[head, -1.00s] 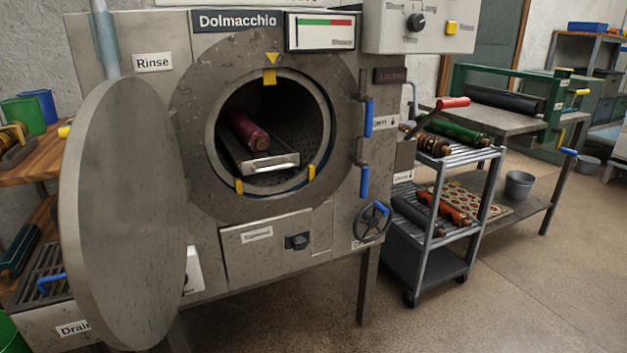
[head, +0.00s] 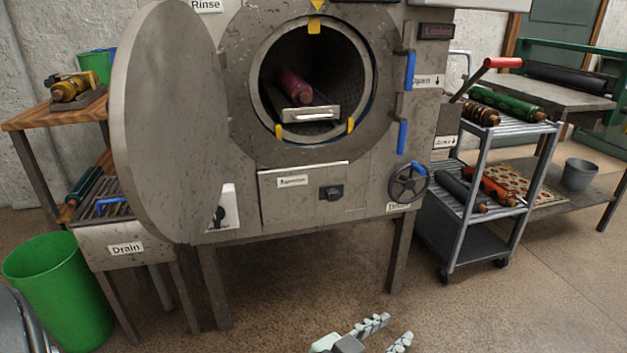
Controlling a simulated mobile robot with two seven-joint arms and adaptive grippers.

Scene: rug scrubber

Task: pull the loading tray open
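The loading tray (head: 312,114) sits inside the round drum opening (head: 366,62) of the washing machine. Its pale metal front handle faces me near the lower rim, and a dark red roll (head: 294,87) lies on it. The big round door (head: 168,125) is swung open to the left. My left gripper (head: 397,329) is at the bottom edge of the head view, low over the floor and well apart from the tray. Its two ribbed fingers are spread with nothing between them. My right gripper is not in view.
Blue latch handles (head: 410,70) and a handwheel (head: 408,183) stick out at the right. A grey cart (head: 480,225) with rolls stands further right, and a green bin (head: 60,290) at the left. The floor in front is clear.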

